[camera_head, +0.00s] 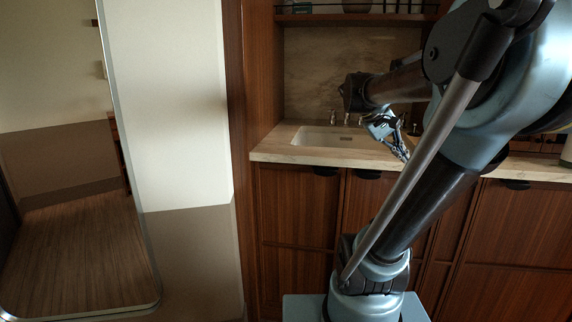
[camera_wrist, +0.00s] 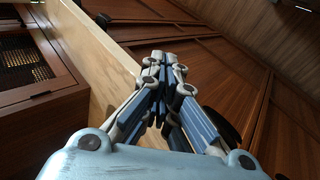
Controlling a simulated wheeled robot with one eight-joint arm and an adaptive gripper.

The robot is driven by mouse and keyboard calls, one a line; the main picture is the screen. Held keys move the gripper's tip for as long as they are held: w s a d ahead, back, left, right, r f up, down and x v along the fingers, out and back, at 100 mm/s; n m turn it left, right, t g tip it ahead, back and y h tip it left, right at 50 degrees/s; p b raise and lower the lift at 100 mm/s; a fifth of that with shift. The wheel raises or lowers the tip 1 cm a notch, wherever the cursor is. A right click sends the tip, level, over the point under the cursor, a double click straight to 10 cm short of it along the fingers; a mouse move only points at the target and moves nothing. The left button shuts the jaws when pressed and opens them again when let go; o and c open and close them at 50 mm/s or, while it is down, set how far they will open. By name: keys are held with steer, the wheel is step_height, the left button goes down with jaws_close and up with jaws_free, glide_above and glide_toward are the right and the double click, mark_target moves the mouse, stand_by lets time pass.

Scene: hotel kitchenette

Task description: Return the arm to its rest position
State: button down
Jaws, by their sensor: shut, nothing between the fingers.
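My gripper (camera_head: 404,157) hangs at the end of my raised, folded arm, in front of the stone counter (camera_head: 350,147) in the head view. In the wrist view my gripper (camera_wrist: 163,60) has its fingers closed together with nothing between them. The wrist view shows the pale counter edge (camera_wrist: 108,45) beside and beyond the fingertips. Part of the counter is hidden behind my arm.
A sink (camera_head: 330,137) with taps is set into the counter. Wooden cabinets (camera_head: 297,205) with dark handles stand below, and a shelf (camera_head: 355,17) hangs above. A tall mirror (camera_head: 75,240) leans at the left.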

steer(key=s+a+f+t+y, duration=0.1)
steer(key=s+a+f+y, duration=0.3)
steer(key=a+f, duration=0.4)
steer(key=s+a+f+y, duration=0.4)
steer(key=s+a+f, duration=0.3)
steer(key=f, duration=0.6)
steer(key=shift+a+f+t, duration=0.3)
steer(key=shift+a+t, duration=0.1)
steer(key=shift+a, duration=0.15)
